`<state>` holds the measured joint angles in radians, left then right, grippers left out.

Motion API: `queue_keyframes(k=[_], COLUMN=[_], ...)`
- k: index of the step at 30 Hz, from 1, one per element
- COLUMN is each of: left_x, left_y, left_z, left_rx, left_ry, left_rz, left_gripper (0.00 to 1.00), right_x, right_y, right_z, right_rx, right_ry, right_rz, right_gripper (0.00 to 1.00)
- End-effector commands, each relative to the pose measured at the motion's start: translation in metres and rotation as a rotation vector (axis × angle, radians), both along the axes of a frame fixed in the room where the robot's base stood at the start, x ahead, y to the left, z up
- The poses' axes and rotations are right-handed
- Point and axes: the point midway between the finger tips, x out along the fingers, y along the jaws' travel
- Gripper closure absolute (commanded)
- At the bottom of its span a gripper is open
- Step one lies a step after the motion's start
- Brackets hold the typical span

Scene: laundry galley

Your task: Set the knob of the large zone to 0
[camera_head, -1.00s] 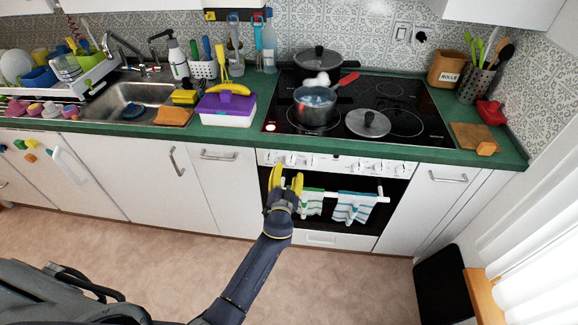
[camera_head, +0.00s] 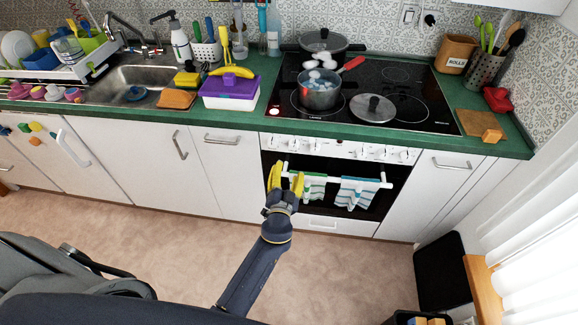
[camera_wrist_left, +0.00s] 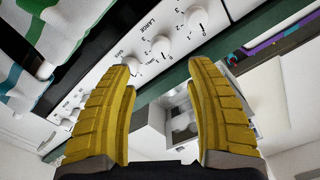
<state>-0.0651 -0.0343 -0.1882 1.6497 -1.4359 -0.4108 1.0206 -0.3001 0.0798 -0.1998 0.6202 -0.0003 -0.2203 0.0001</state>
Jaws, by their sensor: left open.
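The white control panel (camera_head: 340,148) of the cooker runs along the front below the hob, with several white knobs. In the left wrist view, the word LARGE is printed beside the middle knob (camera_wrist_left: 160,45) of a visible row; its pointer is too small to read. Another knob (camera_wrist_left: 197,17) stands up and right of it, and one (camera_wrist_left: 132,65) lies down and left, close to a fingertip. My left gripper (camera_head: 286,168) is open and empty, its yellow fingers below the panel's left end. It also shows in the left wrist view (camera_wrist_left: 163,62). My right gripper is out of view.
Two striped towels (camera_head: 357,192) hang on the oven handle right beside the left gripper. A pot (camera_head: 319,95) and a lid (camera_head: 373,108) are on the hob. The green worktop edge (camera_head: 180,118) juts above the panel.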

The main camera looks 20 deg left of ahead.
Motion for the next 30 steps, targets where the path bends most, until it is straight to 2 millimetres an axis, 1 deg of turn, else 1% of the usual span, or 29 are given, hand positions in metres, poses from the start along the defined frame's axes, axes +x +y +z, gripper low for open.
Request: queue_keyframes(k=[1,4,8,14,18,24,30], left_x=[-0.007,-0.023,-0.032,-0.044,-0.049,-0.052,-0.051], left_y=[-0.002,-0.004,-0.004,-0.006,-0.006,-0.007,-0.008], left_z=[-0.008,-0.015,-0.015,-0.013,-0.009,-0.001,0.006], left_rx=[-0.007,-0.002,0.171,0.534,0.820,1.223,1.556], left_ry=[0.014,0.034,0.066,0.129,0.173,0.229,0.268], left_rz=[0.003,0.017,0.018,0.011,0.006,0.000,-0.002], left_gripper=[0.44,0.44,0.44,0.44,0.44,0.44,0.44], right_x=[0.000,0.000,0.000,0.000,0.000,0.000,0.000], right_y=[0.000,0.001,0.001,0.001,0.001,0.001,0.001], right_z=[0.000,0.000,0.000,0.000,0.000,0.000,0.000], right_rx=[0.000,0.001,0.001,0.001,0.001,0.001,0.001], right_ry=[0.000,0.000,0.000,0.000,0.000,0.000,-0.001], right_rz=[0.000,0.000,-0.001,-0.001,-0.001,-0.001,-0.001], right_gripper=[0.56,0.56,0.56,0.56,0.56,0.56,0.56])
